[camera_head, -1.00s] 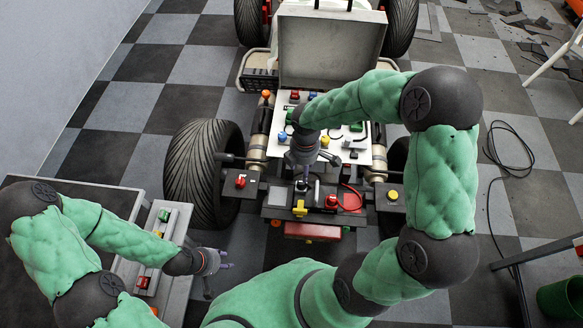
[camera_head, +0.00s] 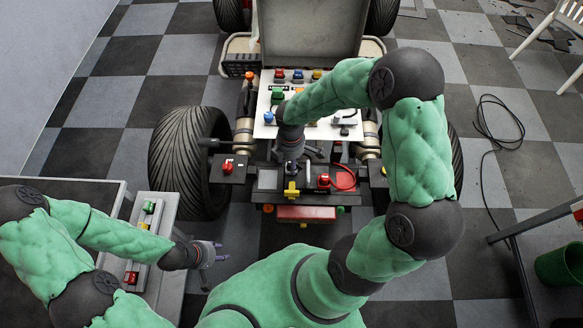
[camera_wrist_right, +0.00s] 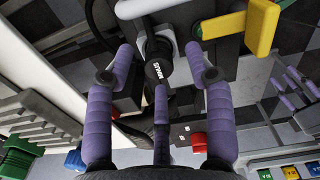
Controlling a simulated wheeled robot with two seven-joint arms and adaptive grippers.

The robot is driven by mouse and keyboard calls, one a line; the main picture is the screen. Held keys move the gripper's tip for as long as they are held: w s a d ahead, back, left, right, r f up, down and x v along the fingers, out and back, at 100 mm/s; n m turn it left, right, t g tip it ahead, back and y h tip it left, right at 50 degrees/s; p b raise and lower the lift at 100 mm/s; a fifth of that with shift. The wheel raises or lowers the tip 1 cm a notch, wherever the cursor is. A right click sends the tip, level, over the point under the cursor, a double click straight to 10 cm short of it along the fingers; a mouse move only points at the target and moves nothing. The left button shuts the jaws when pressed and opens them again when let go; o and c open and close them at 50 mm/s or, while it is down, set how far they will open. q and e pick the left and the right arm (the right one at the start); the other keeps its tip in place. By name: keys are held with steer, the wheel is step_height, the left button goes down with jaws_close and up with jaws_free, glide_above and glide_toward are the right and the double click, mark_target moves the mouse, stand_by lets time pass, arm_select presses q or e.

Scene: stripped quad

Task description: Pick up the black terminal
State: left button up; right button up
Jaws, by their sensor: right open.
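The black terminal (camera_wrist_right: 157,68) is a dark cylinder with white lettering, in the right wrist view. It lies between the spread purple fingers of my right gripper (camera_wrist_right: 160,52), and I see no finger closed on it. In the head view my right gripper (camera_head: 293,168) is over the middle of the quad's front, just behind a yellow handle, and hides the terminal. My left gripper (camera_head: 213,253) is empty, fingers apart, beside the grey bench at the left; it also shows in the right wrist view (camera_wrist_right: 296,88).
The yellow handle (camera_head: 292,192) stands close in front of my right gripper. A red-capped part (camera_head: 323,180) and a red cable loop (camera_head: 342,178) are just right of it. A white panel (camera_head: 322,129) with coloured knobs lies behind. A large tyre (camera_head: 190,160) is at left.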

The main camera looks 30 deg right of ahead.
steer(key=shift+f, duration=0.95)
steer(key=shift+r, duration=0.1)
jaws_close()
